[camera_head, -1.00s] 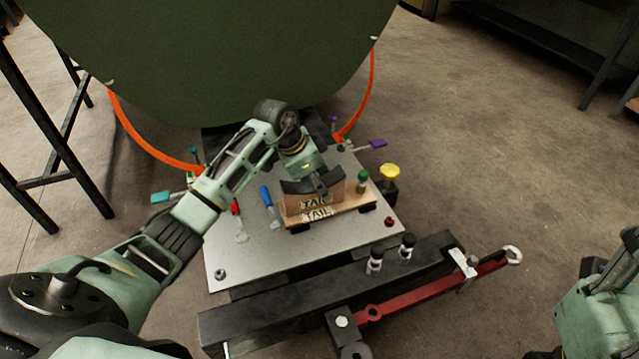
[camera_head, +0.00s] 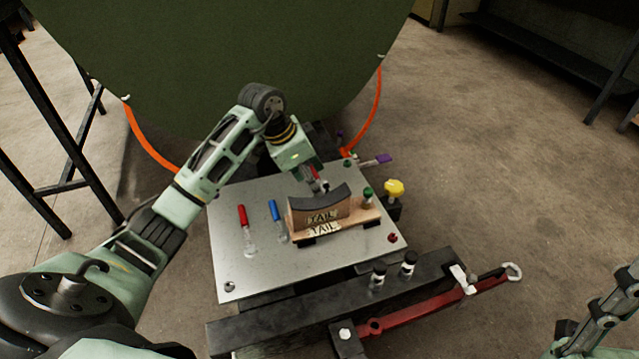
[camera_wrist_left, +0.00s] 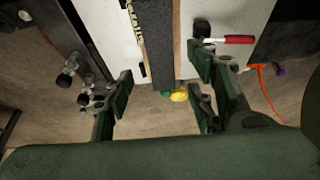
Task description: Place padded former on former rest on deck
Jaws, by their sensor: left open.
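The padded former (camera_head: 318,212) is a wooden block with a dark curved pad on top and a TAIL label. It sits upright on the wooden former rest (camera_head: 352,221), which also bears a TAIL label, on the grey deck (camera_head: 260,262). My left gripper (camera_head: 316,182) is just behind and above the former in the head view. In the left wrist view the gripper (camera_wrist_left: 165,95) is open, its fingers apart on both sides of the former's dark pad (camera_wrist_left: 157,45), with no visible contact. Part of my right gripper (camera_head: 605,315) shows at the right edge.
A black beam with a red bar (camera_head: 420,314) lies in front. A large green panel (camera_head: 220,70) hangs behind.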

